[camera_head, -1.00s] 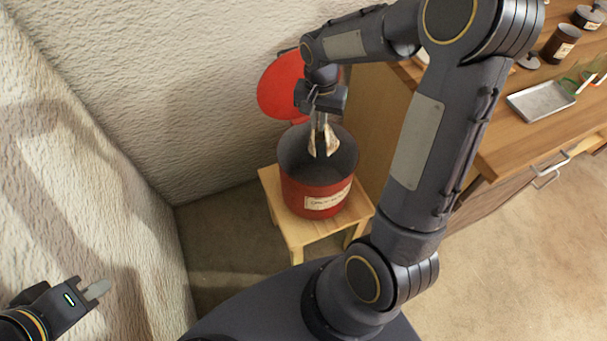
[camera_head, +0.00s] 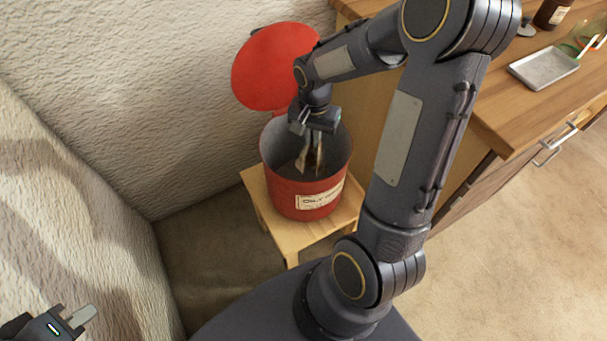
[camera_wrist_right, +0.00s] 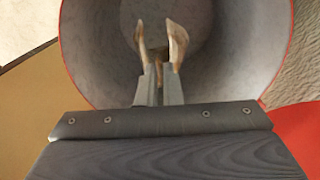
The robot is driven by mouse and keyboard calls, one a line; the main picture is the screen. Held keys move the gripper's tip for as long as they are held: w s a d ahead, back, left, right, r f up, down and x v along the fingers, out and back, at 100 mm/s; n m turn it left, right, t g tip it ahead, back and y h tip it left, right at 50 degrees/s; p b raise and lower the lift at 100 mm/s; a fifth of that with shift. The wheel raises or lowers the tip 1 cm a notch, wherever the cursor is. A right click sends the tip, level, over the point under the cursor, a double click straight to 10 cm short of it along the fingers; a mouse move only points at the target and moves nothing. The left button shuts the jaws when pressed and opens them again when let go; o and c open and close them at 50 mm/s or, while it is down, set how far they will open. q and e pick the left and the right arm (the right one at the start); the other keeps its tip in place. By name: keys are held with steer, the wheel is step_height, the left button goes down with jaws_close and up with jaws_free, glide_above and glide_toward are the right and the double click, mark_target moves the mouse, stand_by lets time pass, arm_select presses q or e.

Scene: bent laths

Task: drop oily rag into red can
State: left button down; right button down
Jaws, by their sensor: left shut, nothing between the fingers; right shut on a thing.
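The red can (camera_head: 303,196) stands on a small wooden stool, its round red lid (camera_head: 272,68) open and tilted back toward the wall. My right gripper (camera_head: 314,160) points down inside the can's mouth, shut on the oily rag (camera_head: 302,160). The rag is pale with brown stains. In the right wrist view the rag (camera_wrist_right: 177,45) sticks out on both sides of the fingertips (camera_wrist_right: 159,85), above the can's grey inside (camera_wrist_right: 105,45). My left gripper (camera_head: 80,317) is shut and empty at the lower left, far from the can.
The wooden stool (camera_head: 300,238) stands close to the textured wall (camera_head: 140,90). A wooden workbench (camera_head: 500,110) is to the right, with a metal tray (camera_head: 543,68) and a dark jar (camera_head: 553,13) on it. The floor at right is clear.

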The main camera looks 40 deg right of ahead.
steer(key=shift+f, duration=0.2)
steer(key=shift+c, duration=1.4)
jaws_free()
steer(key=shift+r, duration=0.1)
step_height(320, 180, up, 5)
steer(key=p, duration=0.4)
steer(key=shift+r+p, duration=0.15)
steer(key=shift+p, duration=0.15)
step_height(320, 180, up, 8)
steer(key=p, duration=0.1)
